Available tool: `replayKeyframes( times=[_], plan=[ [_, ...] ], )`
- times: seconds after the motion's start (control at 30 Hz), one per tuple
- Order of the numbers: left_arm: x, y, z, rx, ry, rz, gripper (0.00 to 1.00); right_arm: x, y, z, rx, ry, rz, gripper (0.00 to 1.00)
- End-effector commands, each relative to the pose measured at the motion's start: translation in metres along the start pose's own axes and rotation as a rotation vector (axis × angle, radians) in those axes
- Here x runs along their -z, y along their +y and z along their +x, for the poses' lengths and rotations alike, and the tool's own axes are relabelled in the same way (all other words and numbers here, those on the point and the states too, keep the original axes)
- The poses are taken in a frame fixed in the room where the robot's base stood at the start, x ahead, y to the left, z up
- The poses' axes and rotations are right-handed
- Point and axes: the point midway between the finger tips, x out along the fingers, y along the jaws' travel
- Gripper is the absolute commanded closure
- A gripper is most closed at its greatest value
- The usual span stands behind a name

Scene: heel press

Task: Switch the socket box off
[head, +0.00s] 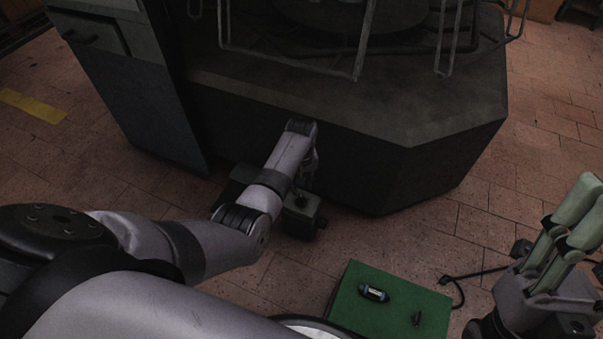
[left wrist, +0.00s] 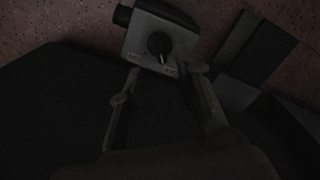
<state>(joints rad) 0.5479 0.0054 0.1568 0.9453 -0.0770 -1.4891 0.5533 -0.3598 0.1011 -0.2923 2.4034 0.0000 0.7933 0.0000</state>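The socket box (head: 301,216) is a small grey box low on the floor beside the dark machine, partly covered by my left arm in the head view. In the left wrist view the socket box (left wrist: 138,38) shows a round black knob (left wrist: 159,44) with small labels on either side, too dim to read surely. My left gripper (left wrist: 167,70) is open and empty, its two fingers apart and pointing toward the knob side of the box. I cannot tell whether they touch it. In the head view my left gripper (head: 308,168) is mostly hidden by its wrist. My right gripper (head: 587,205) looks open and empty at the right edge.
The large dark machine (head: 300,110) with metal bars fills the back. A green board (head: 390,325) with small items stands at the front, and a black cable (head: 461,288) runs right of it. Brick floor (head: 480,228) is clear between board and machine.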

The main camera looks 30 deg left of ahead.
Motion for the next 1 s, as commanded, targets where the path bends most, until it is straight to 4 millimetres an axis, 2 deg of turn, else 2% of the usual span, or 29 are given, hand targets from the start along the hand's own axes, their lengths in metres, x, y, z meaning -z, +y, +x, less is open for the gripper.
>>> replayKeyframes(
  times=[0.2,0.33,1.0],
  plan=[
    [0.001,0.001,-0.033,-0.002,0.004,0.0,0.69,0.0,0.0,0.0,0.0,0.0,0.0,0.6],
    [0.0,0.0,-0.043,-0.001,0.002,0.0,0.69,0.0,0.0,0.0,0.0,0.0,0.0,0.6],
    [0.003,0.001,-0.046,-0.01,0.023,0.007,0.69,0.0,0.0,0.0,0.0,0.0,0.0,0.6]
  ],
)
